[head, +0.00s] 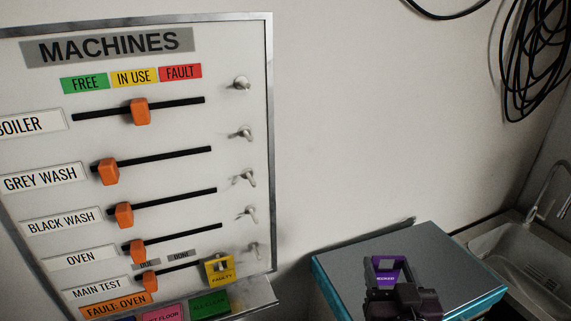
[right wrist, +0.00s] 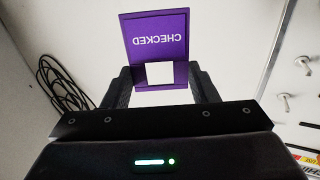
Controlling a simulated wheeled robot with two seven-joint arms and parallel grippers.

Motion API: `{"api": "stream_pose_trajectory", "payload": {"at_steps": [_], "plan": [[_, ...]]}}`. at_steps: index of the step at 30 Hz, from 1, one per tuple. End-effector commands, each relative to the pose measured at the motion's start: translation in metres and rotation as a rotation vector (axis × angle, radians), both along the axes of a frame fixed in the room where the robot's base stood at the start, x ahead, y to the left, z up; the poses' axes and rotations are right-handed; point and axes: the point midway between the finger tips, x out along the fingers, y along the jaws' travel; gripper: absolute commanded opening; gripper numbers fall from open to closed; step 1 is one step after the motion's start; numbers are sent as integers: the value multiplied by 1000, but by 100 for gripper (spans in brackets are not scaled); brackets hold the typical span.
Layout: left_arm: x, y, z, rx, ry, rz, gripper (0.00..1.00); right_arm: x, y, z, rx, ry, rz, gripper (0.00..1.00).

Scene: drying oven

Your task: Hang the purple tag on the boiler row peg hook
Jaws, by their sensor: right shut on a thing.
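The purple tag (head: 386,278) is held in my right gripper (head: 388,268), low in the head view. In the right wrist view the purple tag (right wrist: 155,38) reads CHECKED upside down and has a square opening. The right gripper (right wrist: 163,80) is shut on it, with one dark finger on each side. The boiler row peg hook (head: 241,84) is the top peg at the right of the board and looks bare. My right gripper is well below and to the right of it, apart from the board. My left gripper is out of view.
The MACHINES board (head: 225,50) has orange sliders and several more pegs below. A yellow FAULTY tag (head: 219,273) is low on it, with green (head: 209,305) and pink tags at its foot. A grey-topped box (head: 340,262) and sink (head: 510,255) are at right. The wall between is clear.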

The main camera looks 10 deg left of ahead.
Motion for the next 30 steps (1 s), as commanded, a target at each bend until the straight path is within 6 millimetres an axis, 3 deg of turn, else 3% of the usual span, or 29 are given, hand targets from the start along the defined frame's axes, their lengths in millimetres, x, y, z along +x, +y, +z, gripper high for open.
{"api": "stream_pose_trajectory", "payload": {"at_steps": [1,8,12,18,24,30], "plan": [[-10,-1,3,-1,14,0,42,11,17,30,4,-17,36,32],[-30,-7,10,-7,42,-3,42,27,89,134,1,-17,204,32],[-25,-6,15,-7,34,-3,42,16,132,203,3,-15,305,32],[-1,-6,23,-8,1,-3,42,-18,178,276,4,-8,395,32],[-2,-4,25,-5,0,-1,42,-41,196,307,2,-2,420,32],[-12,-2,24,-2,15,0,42,-41,201,309,3,3,422,32]]}}
